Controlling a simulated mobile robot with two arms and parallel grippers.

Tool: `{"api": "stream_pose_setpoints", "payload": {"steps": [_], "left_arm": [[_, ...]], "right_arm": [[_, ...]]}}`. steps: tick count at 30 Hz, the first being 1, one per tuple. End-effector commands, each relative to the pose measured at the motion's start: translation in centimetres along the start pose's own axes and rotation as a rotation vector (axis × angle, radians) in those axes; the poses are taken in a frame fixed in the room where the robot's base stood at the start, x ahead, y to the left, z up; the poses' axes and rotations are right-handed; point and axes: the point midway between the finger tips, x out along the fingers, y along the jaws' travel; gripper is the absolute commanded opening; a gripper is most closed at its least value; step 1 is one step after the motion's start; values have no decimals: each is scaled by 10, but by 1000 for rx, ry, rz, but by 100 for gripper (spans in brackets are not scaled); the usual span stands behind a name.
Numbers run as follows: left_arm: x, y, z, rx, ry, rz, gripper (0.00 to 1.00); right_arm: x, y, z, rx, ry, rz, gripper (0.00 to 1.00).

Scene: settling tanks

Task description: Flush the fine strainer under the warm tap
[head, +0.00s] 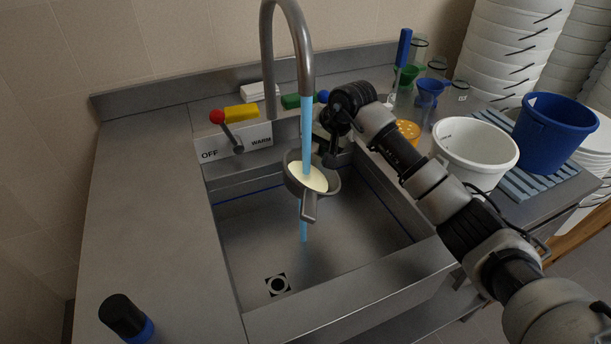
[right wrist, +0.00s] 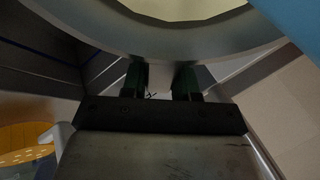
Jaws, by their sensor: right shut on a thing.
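The fine strainer (head: 293,183), a grey round ring with a pale yellowish mesh and a short handle toward me, is held level over the sink. My right gripper (head: 330,160) is shut on its far right rim. In the right wrist view the ring (right wrist: 110,38) spans the top, with both fingers (right wrist: 161,80) at its edge. The grey tap (head: 291,30) runs a blue stream (head: 307,108) into the strainer, and water (head: 303,230) falls out below. The red-knobbed lever (head: 228,133) tilts up-left between OFF and WARM labels. My left gripper is out of view.
The sink (head: 340,235) is empty, with a drain (head: 277,284). A white bucket (head: 470,150) and a blue bucket (head: 552,130) stand right, near stacked white tubs (head: 515,40). A dark cylinder with a blue band (head: 127,318) is at lower left. The left counter (head: 145,200) is mostly clear.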

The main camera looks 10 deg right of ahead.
Motion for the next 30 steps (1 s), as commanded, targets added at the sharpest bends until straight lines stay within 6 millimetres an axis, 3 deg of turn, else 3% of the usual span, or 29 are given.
{"api": "stream_pose_setpoints", "payload": {"steps": [14,30], "left_arm": [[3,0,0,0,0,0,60],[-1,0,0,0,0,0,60]], "right_arm": [[1,-6,4,-1,1,-1,2],[-10,-5,46,-1,1,-1,2]]}}
